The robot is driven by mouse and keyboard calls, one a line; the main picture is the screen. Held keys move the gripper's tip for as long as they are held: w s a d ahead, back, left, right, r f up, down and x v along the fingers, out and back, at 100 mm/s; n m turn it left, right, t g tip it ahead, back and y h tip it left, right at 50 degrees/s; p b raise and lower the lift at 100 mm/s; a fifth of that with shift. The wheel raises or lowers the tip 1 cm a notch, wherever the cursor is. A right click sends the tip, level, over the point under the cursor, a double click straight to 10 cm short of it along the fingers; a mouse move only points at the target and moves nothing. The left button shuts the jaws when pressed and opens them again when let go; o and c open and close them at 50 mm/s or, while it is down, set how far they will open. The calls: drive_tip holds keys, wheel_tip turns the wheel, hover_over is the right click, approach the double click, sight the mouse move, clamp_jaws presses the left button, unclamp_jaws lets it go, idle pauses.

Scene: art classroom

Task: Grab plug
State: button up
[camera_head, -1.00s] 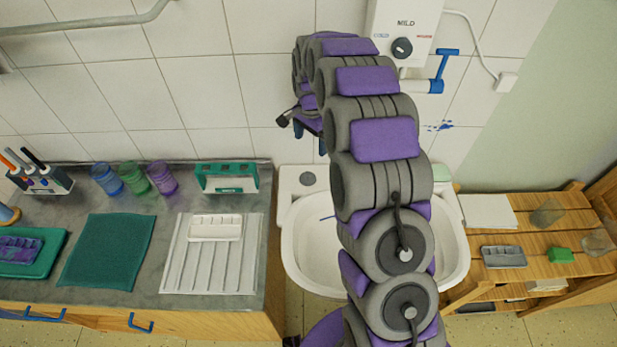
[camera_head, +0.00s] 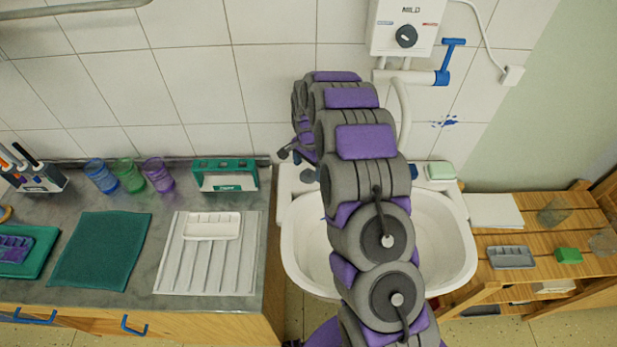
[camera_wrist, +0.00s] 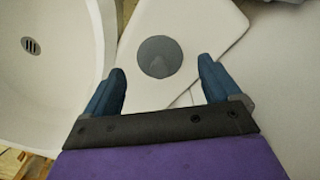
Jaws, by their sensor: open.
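The plug (camera_wrist: 160,57) is a round, dark grey disc lying flat on the white corner ledge of the sink. In the wrist view it sits between and slightly beyond my two blue fingertips, with clear white surface on both sides. My gripper (camera_wrist: 163,72) is open and empty, pointing down at the ledge. In the head view my gripper is low over the back left corner of the sink (camera_head: 455,235), and the plug there is hard to make out behind the fingers.
The sink basin with its drain (camera_wrist: 31,45) lies left in the wrist view.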

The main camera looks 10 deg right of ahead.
wheel_tip(320, 180, down, 2)
drive_tip(key=shift+a+f, duration=0.1)
drive_tip(key=shift+c, duration=0.4)
drive_tip(key=c, duration=1)
drive_tip(key=shift+c, duration=0.2)
